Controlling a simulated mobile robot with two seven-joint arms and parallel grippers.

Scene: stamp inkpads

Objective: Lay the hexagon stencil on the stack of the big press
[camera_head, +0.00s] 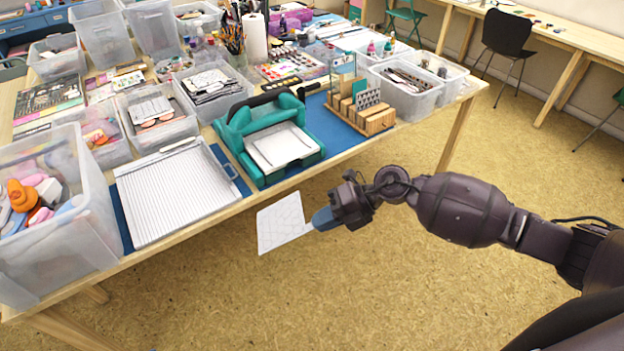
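My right gripper (324,218) is shut on a thin white sheet, the hexagon stencil (280,224), held by its right edge. Faint lines cross the stencil; their exact shape is hard to make out. The stencil hangs over the floor in front of the table edge, apart from the press and below it in the picture. The big press (232,137) is teal with a dark handle and stands near the table's front edge. Its stack (281,146) shows as a white plate on its bed, uncovered. My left gripper is not in view.
A lined white board (178,192) lies left of the press on a blue mat. A wooden rack (372,119) with small blocks stands to its right. Clear bins (85,225) and craft supplies crowd the table (262,201). The floor in front is free.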

